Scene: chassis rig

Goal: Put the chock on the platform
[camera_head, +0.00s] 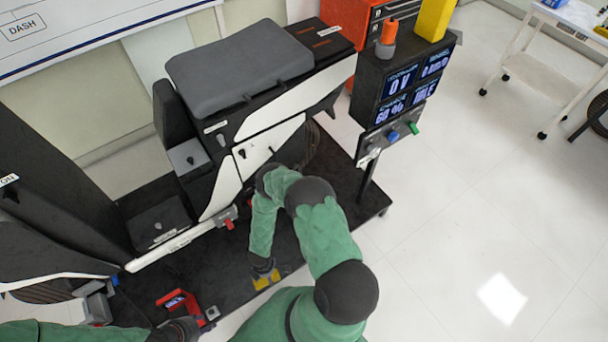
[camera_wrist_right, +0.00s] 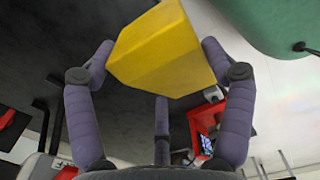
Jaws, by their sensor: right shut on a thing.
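The yellow chock (camera_head: 267,281) is low at the front edge of the dark platform (camera_head: 330,190) in the head view. My right gripper (camera_head: 263,268) is shut on it from above and partly covers it. In the right wrist view the chock (camera_wrist_right: 165,50) sits between the fingers of my right gripper (camera_wrist_right: 158,75), with dark surface behind it. I cannot tell whether the chock touches the platform. My left gripper (camera_head: 180,330) is at the bottom left, beside a red device; its fingers are too hidden to tell their state.
The red device (camera_head: 178,302) with a small screen is at the platform's front left. A scooter-like chassis (camera_head: 240,70) stands on the platform. A display post (camera_head: 400,85) with another yellow block (camera_head: 435,18) on top stands at right. The white floor (camera_head: 480,190) is open.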

